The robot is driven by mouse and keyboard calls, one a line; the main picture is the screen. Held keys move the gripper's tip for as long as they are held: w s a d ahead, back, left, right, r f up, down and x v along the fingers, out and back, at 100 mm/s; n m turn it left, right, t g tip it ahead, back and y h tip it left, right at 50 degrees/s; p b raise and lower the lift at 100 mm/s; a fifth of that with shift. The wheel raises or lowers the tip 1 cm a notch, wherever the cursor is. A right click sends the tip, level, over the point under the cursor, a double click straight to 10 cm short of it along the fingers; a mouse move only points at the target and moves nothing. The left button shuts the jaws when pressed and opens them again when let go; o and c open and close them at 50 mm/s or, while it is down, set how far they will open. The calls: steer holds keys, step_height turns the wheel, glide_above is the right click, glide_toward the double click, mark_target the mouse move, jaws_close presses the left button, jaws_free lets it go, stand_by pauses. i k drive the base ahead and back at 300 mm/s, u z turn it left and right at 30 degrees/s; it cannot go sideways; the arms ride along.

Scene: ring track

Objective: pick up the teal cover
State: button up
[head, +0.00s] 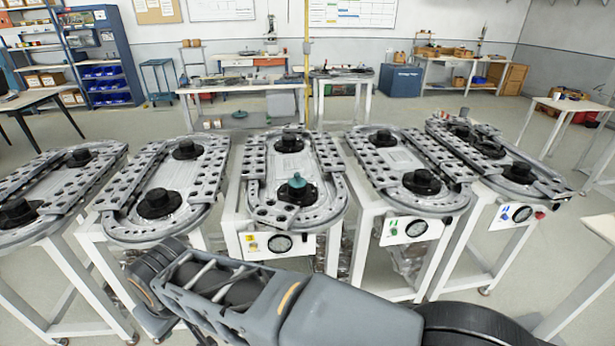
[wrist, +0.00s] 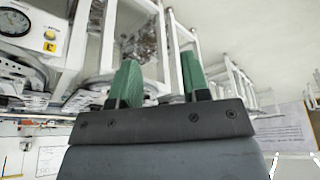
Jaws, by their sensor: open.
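The teal cover (head: 297,186) sits on a black hub at the near end of the middle ring track (head: 255,185) in the head view. It looks upright, with a small knob on top. In the wrist view my gripper (wrist: 160,75) shows two green fingers standing apart, with nothing between them. The teal cover is not in the wrist view, which looks tilted toward white table legs. In the head view my arm crosses the lower part of the picture, in front of the tracks. My gripper's fingertips are not visible there.
Similar tracks on white stands flank the middle one, with black hubs (head: 160,202) on them. Gauges (head: 279,244) and buttons sit on the front panels. Narrow gaps separate the stands. A white table (head: 575,104) stands at the right. Open floor lies behind the tracks.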

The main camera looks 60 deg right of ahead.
mark_target(297, 182)
steer(key=z, duration=0.75)
steer(key=i, duration=0.85)
steer(key=z, duration=0.75)
